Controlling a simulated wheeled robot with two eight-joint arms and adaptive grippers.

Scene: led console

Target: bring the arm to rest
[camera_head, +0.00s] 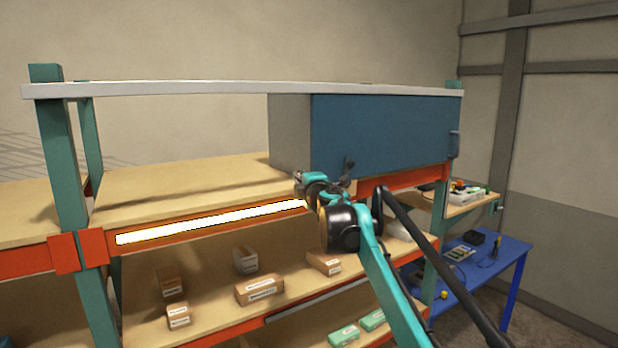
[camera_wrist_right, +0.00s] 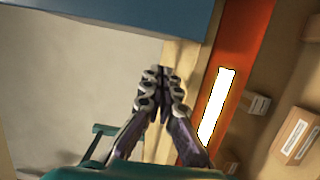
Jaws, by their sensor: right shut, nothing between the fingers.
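My right gripper (camera_head: 301,184) is in front of the shelf rack in the head view, near the right end of a lit white LED strip (camera_head: 210,222). Its fingers are shut and empty in the right wrist view (camera_wrist_right: 160,75). The LED strip also shows there (camera_wrist_right: 216,105), to the right of the fingers, on the orange beam (camera_wrist_right: 245,50). My right arm (camera_head: 385,285) reaches in from the lower right. My left gripper is not in view.
A blue-fronted cabinet (camera_head: 385,133) stands on the upper shelf (camera_head: 180,185) just behind the gripper. Several cardboard boxes (camera_head: 260,290) lie on the lower shelf. A blue table (camera_head: 510,255) with small items stands at the right. The upper shelf left of the cabinet is clear.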

